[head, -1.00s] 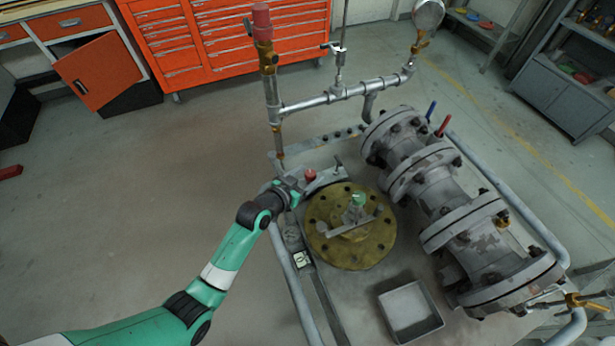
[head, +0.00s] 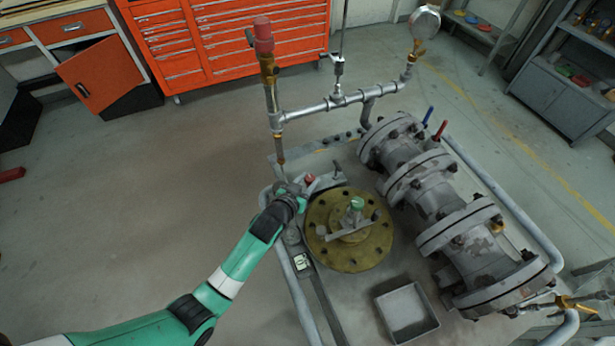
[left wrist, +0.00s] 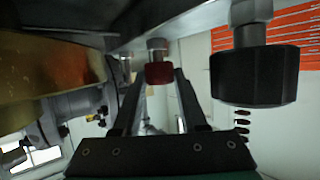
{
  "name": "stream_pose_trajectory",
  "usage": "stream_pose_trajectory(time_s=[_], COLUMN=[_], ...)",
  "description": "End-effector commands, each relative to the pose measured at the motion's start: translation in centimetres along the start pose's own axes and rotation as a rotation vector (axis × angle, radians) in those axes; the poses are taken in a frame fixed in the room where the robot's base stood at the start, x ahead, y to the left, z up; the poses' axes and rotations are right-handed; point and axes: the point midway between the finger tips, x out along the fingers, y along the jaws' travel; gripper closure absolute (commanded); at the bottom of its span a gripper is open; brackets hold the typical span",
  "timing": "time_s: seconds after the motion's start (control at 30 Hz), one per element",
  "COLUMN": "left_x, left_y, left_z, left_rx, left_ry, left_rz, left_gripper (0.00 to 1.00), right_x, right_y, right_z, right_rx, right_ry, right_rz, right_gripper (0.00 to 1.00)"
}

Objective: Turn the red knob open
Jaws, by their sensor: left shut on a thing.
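The red knob (head: 310,178) is small and round and sits on the frame behind the brass-coloured round flange. My left gripper (head: 305,186) is at the knob, its fingers partly hiding it. In the left wrist view the red knob (left wrist: 158,73) hangs from a metal stem between the far ends of the two fingers (left wrist: 158,88), and the gripper is shut on it. My right gripper is not in view.
The brass flange (head: 375,246) with a green-topped part (head: 356,204) lies just right of the gripper. A vertical pipe with a red top (head: 263,36) rises behind it. A large grey flanged pipe (head: 440,205) stands right. A grey tray (head: 407,312) is in front.

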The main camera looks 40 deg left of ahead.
Motion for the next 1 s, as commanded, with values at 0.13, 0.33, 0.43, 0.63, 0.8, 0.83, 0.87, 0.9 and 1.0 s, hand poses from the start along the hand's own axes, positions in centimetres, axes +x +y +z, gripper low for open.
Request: stream_pose_trajectory(time_s=[0.13,0.33,0.43,0.63,0.8,0.83,0.87,0.9,1.0], left_x=[0.14,-0.01,-0.02,-0.03,-0.03,-0.03,-0.03,-0.03,-0.08], left_y=[0.31,0.13,0.11,0.10,0.11,0.11,0.11,0.12,0.13], left_z=[0.48,0.19,0.16,0.12,0.06,0.04,0.04,0.02,-0.01], left_rx=[-0.022,-0.042,-0.043,-0.042,-0.042,-0.042,-0.042,-0.042,-0.042], left_ry=[-0.002,0.004,0.004,0.005,0.006,0.006,0.007,0.007,0.007], left_rz=[-0.059,-0.097,-0.097,-0.096,-0.096,-0.096,-0.095,-0.095,-0.095], left_gripper=[1.00,1.00,1.00,0.45,0.28,0.28,0.28,0.28,0.28], right_x=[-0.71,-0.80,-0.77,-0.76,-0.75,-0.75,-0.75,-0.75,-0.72], right_y=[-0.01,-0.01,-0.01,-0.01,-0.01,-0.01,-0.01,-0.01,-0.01], right_z=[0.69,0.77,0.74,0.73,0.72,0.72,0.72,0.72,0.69], right_rx=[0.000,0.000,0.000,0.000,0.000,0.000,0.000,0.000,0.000], right_ry=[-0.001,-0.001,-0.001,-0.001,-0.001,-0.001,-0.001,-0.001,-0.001], right_rz=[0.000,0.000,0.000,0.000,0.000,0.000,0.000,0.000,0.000], right_gripper=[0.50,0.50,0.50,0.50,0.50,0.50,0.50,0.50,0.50])
